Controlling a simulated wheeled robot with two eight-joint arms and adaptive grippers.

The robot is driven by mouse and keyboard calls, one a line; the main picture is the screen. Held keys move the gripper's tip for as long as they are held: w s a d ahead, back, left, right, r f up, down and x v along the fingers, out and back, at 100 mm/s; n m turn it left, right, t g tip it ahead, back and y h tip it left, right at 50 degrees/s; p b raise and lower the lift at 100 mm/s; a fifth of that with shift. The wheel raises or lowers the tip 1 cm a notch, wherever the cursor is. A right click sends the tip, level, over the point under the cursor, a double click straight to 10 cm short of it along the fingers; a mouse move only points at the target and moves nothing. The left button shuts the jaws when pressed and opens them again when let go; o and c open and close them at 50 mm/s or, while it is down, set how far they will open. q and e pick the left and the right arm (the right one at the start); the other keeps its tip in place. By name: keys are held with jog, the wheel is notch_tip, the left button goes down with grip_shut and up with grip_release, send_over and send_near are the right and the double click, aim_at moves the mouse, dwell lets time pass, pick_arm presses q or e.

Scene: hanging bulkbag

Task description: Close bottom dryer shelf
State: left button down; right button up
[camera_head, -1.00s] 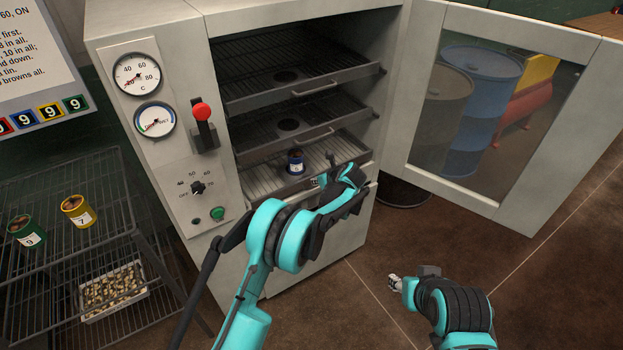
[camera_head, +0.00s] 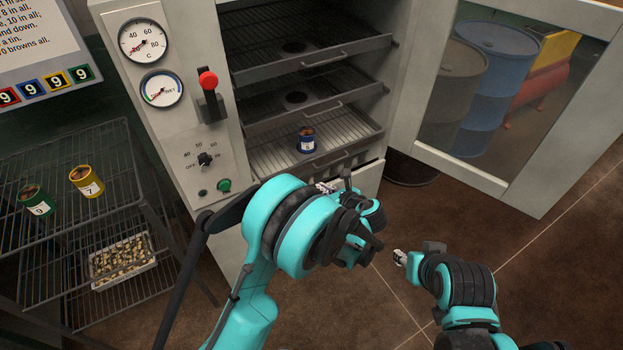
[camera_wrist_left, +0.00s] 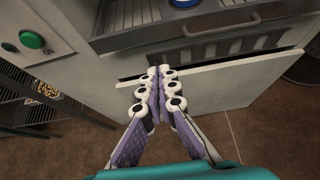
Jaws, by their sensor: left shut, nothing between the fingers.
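The bottom dryer shelf (camera_head: 277,158) is a wire-rack tray sticking out of the open dryer cabinet, below two other shelves. A blue tin (camera_head: 307,140) with brown contents stands upright on it. In the left wrist view the shelf's front (camera_wrist_left: 205,42) and its bar handle (camera_wrist_left: 222,22) show at the top. My left gripper (camera_head: 326,187) is shut and empty, in front of and below the shelf front. In the left wrist view its fingertips (camera_wrist_left: 158,70) are together, lower than the handle and apart from it. My right gripper (camera_head: 399,257) hangs over the floor; its finger gap is too small to judge.
The dryer door (camera_head: 500,190) stands open to the right. A control panel with dials and a red-knobbed lever (camera_head: 208,83) is left of the shelves. A wire rack (camera_head: 130,210) holds a green tin (camera_head: 36,200) and a yellow tin (camera_head: 86,180). Floor at lower right is clear.

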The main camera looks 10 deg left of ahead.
aim_at(294, 160)
pick_arm(q)
jog(key=b+x, duration=0.1)
jog(key=x, duration=0.3)
jog(key=r+b+x, duration=0.1)
jog(key=b+x, duration=0.1)
jog(key=x, duration=0.2)
jog(key=b+x, duration=0.1)
jog(key=x, duration=0.3)
jog(key=shift+w+a+b, duration=0.3)
jog(key=shift+w+a, duration=0.1)
jog(key=shift+w, duration=0.15)
jog(key=shift+w+a+r, duration=0.1)
jog(key=shift+w+a, duration=0.05)
jog(key=shift+w, duration=0.15)
jog(key=shift+a, duration=0.1)
jog(key=w+a, duration=0.1)
jog(key=w, duration=0.1)
jog(key=w+a, duration=0.3)
jog(key=shift+w, duration=0.35)
jog(key=shift+w+a+r, duration=0.1)
jog(key=shift+r, duration=0.05)
